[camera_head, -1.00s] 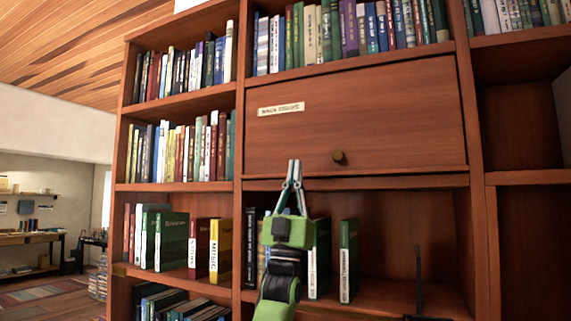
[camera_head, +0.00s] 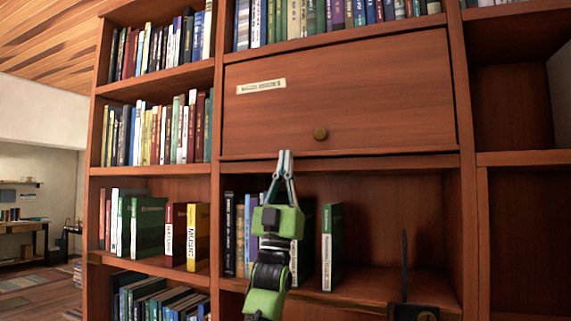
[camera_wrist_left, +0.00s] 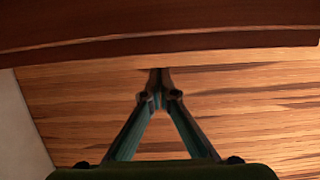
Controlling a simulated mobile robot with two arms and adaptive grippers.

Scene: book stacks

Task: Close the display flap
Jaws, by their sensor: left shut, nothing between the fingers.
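In the left wrist view the shut fingertips (camera_wrist_left: 159,72) show below a dark wooden edge (camera_wrist_left: 160,30).
Books fill the shelves above and to the left. Below the flap, a row of books (camera_head: 240,235) stands behind my left arm, with a green book (camera_head: 331,245) beside it. The right bay (camera_head: 515,105) is empty.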

